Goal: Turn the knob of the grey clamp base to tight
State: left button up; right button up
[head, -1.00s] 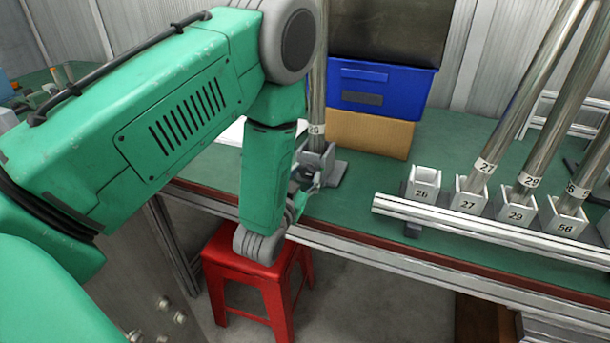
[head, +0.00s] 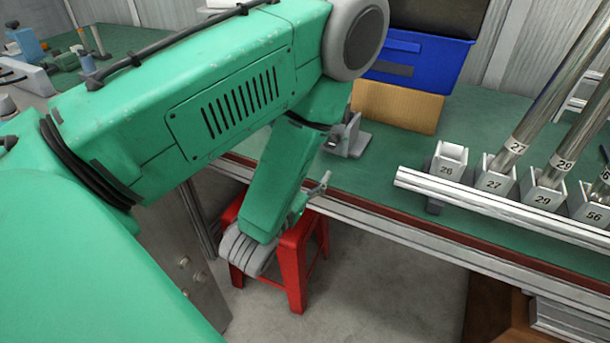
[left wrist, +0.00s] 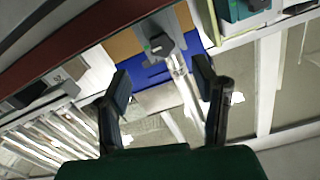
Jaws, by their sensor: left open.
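The grey clamp base (head: 347,140) stands on the green bench, partly hidden behind my left arm. In the left wrist view the clamp base (left wrist: 160,44) is at the top centre, with a metal pole (left wrist: 186,95) rising from it. The knob's setting is too small to tell. My left gripper (head: 320,187) is just off the bench's front edge, apart from the clamp base. In the left wrist view its two fingers (left wrist: 161,80) are spread with nothing between them. My right gripper is out of view.
A red stool (head: 294,262) stands below my left gripper. A rail (head: 500,215) fronts numbered sockets with leaning poles at the right. Bench between is clear.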

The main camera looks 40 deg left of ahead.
pick_arm(q)
jog(key=shift+v, duration=1.15)
jog(key=shift+d+r, duration=0.1)
jog(key=shift+r, duration=0.05)
jog(key=s+f+n+g+h, duration=0.1)
jog(key=s+f+g, duration=0.3)
jog(key=f, duration=0.3)
jog(key=s+f+g, duration=0.4)
jog(key=f+g, duration=0.1)
jog(key=f, duration=0.2)
jog(key=s+d+f+g+h, duration=0.1)
jog(key=s+f+g, duration=0.1)
jog(key=s, duration=0.2)
jog(key=s+d+f+m+g+h, duration=0.1)
jog(key=s+d+f+g, duration=0.1)
jog(key=s+g, duration=0.1)
jog(key=s+d+f+g+h+p, duration=0.1)
jog(key=s+d+f+g, duration=0.1)
jog(key=s, duration=0.3)
jog(key=shift+s+m+g, duration=0.3)
jog(key=shift+s+m, duration=0.1)
jog(key=shift+d, duration=0.1)
